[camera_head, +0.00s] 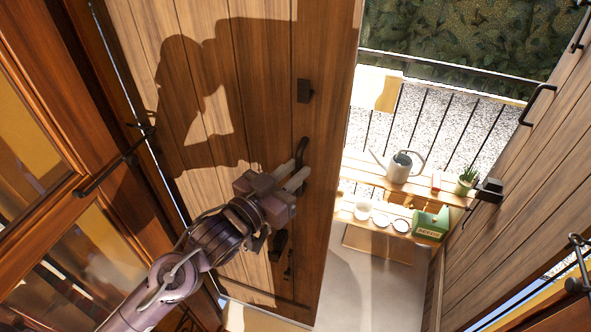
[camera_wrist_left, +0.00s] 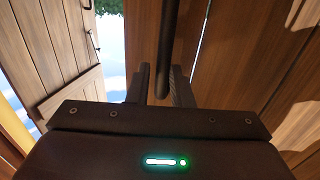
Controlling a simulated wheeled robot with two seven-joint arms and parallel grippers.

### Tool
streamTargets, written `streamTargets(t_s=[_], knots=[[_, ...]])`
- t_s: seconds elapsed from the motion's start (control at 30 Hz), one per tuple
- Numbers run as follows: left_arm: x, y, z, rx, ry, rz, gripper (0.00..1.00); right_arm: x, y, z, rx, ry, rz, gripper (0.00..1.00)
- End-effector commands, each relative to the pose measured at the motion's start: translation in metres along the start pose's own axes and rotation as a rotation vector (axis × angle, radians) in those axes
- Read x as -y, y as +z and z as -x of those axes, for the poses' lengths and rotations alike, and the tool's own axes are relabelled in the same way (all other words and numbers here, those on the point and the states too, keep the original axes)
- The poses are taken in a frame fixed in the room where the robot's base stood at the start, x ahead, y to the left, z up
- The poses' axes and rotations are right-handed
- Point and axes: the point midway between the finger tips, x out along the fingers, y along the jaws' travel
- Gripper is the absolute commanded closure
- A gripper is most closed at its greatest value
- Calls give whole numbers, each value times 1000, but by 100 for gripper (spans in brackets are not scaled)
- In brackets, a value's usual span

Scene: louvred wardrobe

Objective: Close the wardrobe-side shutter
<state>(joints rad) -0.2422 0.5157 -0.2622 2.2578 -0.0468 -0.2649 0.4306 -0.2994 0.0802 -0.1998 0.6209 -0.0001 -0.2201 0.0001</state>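A plank-faced wooden shutter (camera_head: 270,80) stands swung open on the left of the balcony opening in the head view. It has a dark curved handle (camera_head: 301,150) near its free edge; the handle also shows as a dark bar in the left wrist view (camera_wrist_left: 168,40). My left gripper (camera_head: 295,178) is at the lower part of this handle. In the left wrist view the bar comes down between its two fingers (camera_wrist_left: 161,88). Whether they press on it is not clear. A second plank shutter (camera_head: 520,165) stands open on the right. My right gripper is not in view.
Through the opening are a black railing (camera_head: 450,120) and a wooden shelf stand (camera_head: 365,170) with a watering can (camera_head: 398,168), a potted plant (camera_head: 467,178) and a green box (camera_head: 432,222). A glazed wooden door (camera_head: 60,130) stands at the left. Pale floor (camera_head: 370,290) is clear between the shutters.

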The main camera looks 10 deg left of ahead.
Motion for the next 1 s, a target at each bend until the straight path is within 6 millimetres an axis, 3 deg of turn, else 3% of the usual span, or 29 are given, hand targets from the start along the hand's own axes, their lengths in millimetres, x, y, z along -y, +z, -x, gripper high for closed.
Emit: streamTargets(t_s=[0.2,0.4,1.0], knots=[[0,6,35,5,1,0,82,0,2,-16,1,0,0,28],[1,4,58,3,0,2,82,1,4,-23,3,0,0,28],[1,0,67,0,0,2,82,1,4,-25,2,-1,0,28]])
